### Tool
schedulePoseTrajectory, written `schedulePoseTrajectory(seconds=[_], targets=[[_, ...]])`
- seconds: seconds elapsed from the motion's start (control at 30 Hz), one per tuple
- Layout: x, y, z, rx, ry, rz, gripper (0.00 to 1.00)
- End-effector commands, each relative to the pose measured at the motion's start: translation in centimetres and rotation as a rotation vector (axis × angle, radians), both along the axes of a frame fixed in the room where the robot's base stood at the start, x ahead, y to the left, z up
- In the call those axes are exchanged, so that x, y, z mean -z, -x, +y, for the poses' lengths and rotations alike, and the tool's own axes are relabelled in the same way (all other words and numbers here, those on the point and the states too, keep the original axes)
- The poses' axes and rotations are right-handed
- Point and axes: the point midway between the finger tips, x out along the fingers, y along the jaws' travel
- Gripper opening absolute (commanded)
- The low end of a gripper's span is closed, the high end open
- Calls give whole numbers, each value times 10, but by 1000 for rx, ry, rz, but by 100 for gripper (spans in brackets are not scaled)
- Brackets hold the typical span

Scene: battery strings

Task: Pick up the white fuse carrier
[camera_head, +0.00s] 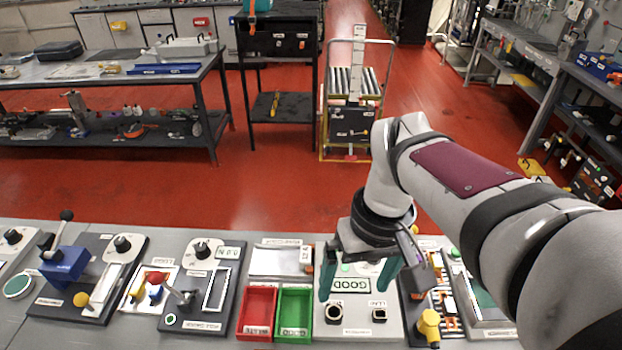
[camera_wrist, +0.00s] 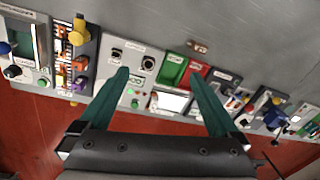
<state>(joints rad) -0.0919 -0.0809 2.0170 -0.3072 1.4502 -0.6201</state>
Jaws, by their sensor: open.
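In the wrist view the spread fingers of my gripper (camera_wrist: 158,74) frame part of the row of devices. I cannot identify the white fuse carrier for certain. A pale upright slab (camera_head: 105,287) stands on the dark board at the left, and a white rectangular frame (camera_head: 217,290) lies on the board left of the bins; either is too small to name. My gripper is well to the right of both.
A red bin (camera_head: 257,312) and a green bin (camera_head: 294,313) sit just left of my gripper. A blue lever box (camera_head: 66,266) stands at the left. A yellow knob (camera_head: 429,322) rises at the right. The grey bench front (camera_head: 190,342) is bare.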

Motion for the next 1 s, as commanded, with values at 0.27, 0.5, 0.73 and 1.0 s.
schedulePoseTrajectory(seconds=[0.27, 0.5, 0.73, 1.0], targets=[[55, -193, 71, -1082, 57, -73, 98], [98, -220, 88, -1318, 69, -83, 98], [162, -220, 88, -1312, 67, -83, 98], [205, -222, 90, -1311, 68, -85, 98]])
